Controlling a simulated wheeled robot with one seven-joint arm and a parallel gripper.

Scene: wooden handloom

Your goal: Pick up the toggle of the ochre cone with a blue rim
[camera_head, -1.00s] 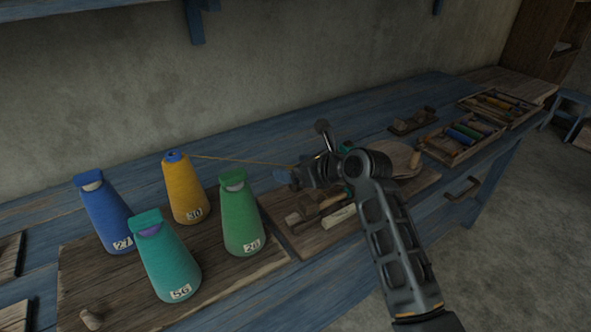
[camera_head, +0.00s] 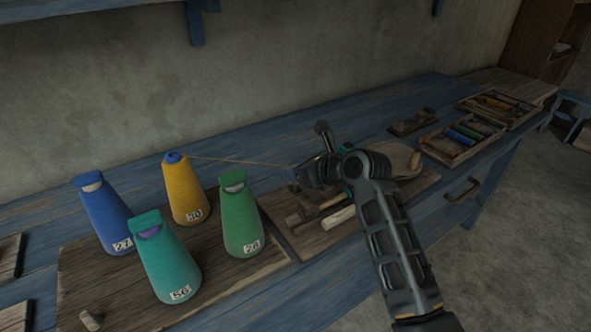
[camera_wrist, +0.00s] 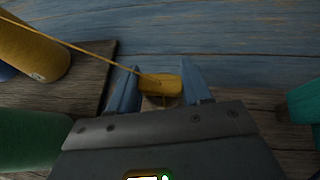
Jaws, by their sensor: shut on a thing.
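The ochre cone with a blue rim (camera_head: 186,190) stands on the wooden board, with a tag reading 30 or similar low on its side. A taut ochre thread (camera_head: 243,161) runs from its top to my gripper. In the wrist view the toggle (camera_wrist: 161,85), a small ochre block, sits between the two blue fingers of my gripper (camera_wrist: 160,90), which is shut on it. The thread (camera_wrist: 75,47) meets the toggle there, and part of the ochre cone (camera_wrist: 30,48) shows at upper left. In the head view my arm hides the toggle.
Blue (camera_head: 105,215), teal (camera_head: 165,262) and green (camera_head: 241,218) cones stand near the ochre one. Wooden tools (camera_head: 325,205) lie on a board below my gripper. Trays of coloured spools (camera_head: 465,138) sit at the right.

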